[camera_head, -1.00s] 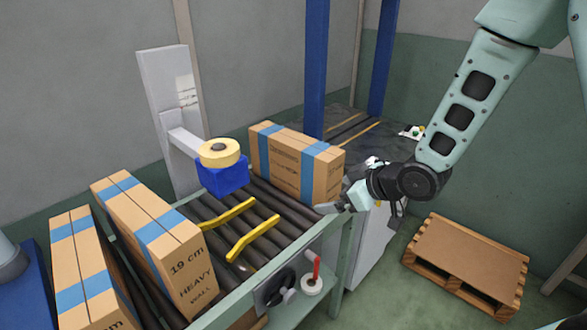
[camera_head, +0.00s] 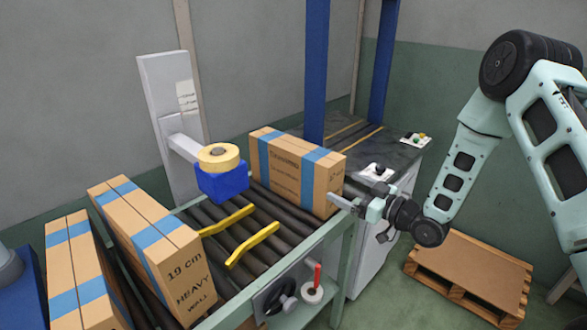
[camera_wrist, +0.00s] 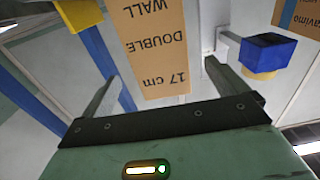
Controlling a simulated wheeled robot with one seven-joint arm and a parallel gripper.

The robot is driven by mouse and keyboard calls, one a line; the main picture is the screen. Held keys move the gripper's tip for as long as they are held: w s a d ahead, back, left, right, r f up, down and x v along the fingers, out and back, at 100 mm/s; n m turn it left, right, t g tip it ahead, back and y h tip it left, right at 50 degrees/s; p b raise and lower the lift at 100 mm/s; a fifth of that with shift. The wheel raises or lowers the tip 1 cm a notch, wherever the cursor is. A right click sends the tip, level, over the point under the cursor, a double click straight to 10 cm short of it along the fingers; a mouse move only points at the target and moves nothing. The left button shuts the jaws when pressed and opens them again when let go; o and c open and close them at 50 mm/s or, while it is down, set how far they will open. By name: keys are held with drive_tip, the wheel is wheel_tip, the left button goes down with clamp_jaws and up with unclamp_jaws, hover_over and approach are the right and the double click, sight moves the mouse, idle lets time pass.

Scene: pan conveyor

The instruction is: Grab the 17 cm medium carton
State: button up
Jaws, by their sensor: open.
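The 17 cm carton (camera_head: 290,178), brown with blue tape bands, stands upright on the far end of the roller conveyor. In the wrist view its end face (camera_wrist: 152,45) shows upside down and reads "17 cm DOUBLE WALL". My gripper (camera_head: 345,203) is at the carton's right end in the head view, with its fingers pointing towards it. In the wrist view the open fingers (camera_wrist: 163,70) lie to either side of the end face in the picture, with nothing gripped. I cannot tell how far the fingertips are from the carton.
A 19 cm heavy wall carton (camera_head: 165,248) and another carton (camera_head: 72,275) stand on the near left. Yellow guide bars (camera_head: 252,244) lie across the rollers (camera_head: 215,213). A blue tape holder (camera_head: 222,184) stands behind. A blue post (camera_head: 316,70) rises behind the carton. A pallet (camera_head: 470,270) lies at right.

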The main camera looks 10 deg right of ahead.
sight(293, 170)
drive_tip(key=p+x, duration=0.1)
drive_tip(key=x, duration=0.9)
drive_tip(key=shift+f+p, duration=0.1)
drive_tip(key=shift+p, duration=0.25)
drive_tip(key=c, duration=1.3)
drive_tip(key=shift+c, duration=1.1)
drive_tip(key=shift+r, duration=0.2)
